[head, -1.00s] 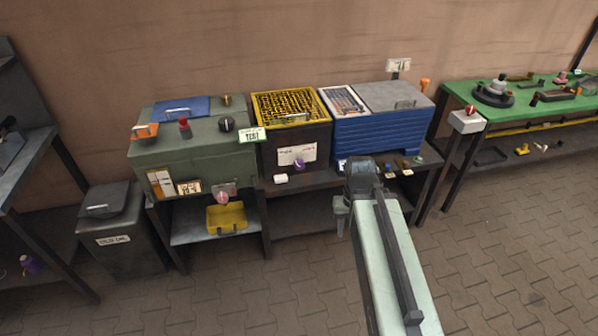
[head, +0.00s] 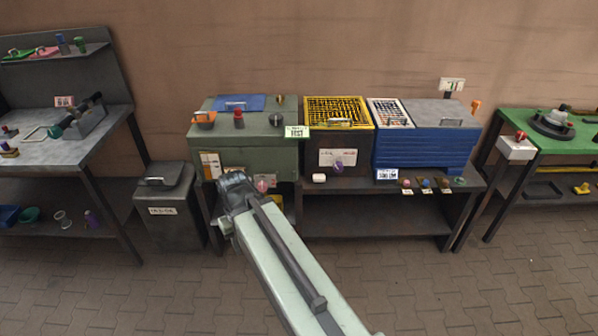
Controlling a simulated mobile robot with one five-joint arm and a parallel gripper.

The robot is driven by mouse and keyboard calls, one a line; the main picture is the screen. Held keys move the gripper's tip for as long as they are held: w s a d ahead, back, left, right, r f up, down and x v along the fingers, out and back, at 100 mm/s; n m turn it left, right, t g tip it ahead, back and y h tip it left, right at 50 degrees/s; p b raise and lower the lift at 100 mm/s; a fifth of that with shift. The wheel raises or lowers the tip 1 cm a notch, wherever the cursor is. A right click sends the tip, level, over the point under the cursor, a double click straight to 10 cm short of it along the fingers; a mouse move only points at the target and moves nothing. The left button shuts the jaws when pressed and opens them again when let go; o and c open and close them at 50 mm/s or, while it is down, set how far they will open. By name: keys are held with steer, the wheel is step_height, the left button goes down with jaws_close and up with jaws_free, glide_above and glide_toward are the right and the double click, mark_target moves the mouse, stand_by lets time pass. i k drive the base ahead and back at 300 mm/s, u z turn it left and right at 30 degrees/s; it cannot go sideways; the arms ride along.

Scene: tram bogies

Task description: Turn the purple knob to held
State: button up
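The purple knob (head: 338,168) sits on the dark front of the yellow-topped box (head: 372,127), below a white label plate (head: 338,157). The markings on the plate are too small to read, and which way the knob points is unclear. My gripper (head: 226,226) is at the far end of my arm, in front of the green box, to the left of and apart from the knob. Its fingers are mostly hidden and small, so their opening cannot be made out.
A blue box (head: 425,150) stands to the right, with several small knobs along the bench edge (head: 470,182). A dark bin (head: 165,210) stands left. The paved floor (head: 420,290) in front is clear.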

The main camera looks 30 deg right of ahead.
mark_target(338, 166)
steer(key=u, duration=0.35)
steer(key=i, duration=1.05)
steer(key=z, duration=0.1)
